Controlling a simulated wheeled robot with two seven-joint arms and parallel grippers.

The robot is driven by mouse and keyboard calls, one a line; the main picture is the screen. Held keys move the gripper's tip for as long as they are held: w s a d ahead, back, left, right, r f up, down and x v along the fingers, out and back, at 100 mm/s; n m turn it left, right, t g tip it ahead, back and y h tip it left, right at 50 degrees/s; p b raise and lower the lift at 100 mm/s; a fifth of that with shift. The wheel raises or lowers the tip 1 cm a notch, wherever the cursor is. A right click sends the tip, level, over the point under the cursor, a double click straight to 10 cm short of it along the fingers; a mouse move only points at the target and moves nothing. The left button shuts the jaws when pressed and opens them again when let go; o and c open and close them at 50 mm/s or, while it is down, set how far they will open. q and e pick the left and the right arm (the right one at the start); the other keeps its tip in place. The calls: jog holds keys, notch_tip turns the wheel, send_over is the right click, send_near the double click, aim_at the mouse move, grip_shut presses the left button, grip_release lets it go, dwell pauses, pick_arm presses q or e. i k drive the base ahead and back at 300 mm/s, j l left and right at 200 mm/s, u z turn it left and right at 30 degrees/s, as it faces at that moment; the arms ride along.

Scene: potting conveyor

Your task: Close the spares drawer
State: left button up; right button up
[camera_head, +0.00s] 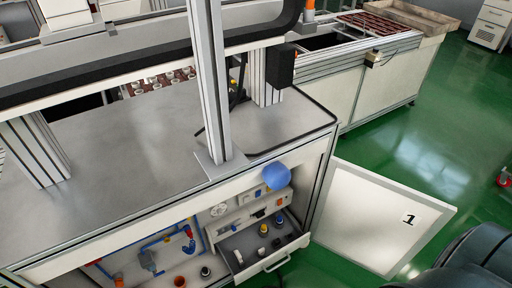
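The spares drawer (239,257) is pulled out from the lower part of the cabinet under the grey bench, at the bottom centre. Its pale front carries a bar handle (277,261). Several small parts stand inside it, among them a yellow-topped one (263,229) and dark ones. Neither of my grippers shows in this view, so I cannot see whether they are open or shut.
A white cabinet door marked 1 (372,214) stands open right of the drawer. A blue rounded object (276,177) is above the drawer, at the bench edge. Blue piping (160,240) is left of it.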

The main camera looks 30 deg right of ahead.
aim_at(264, 244)
jog(key=z, duration=1)
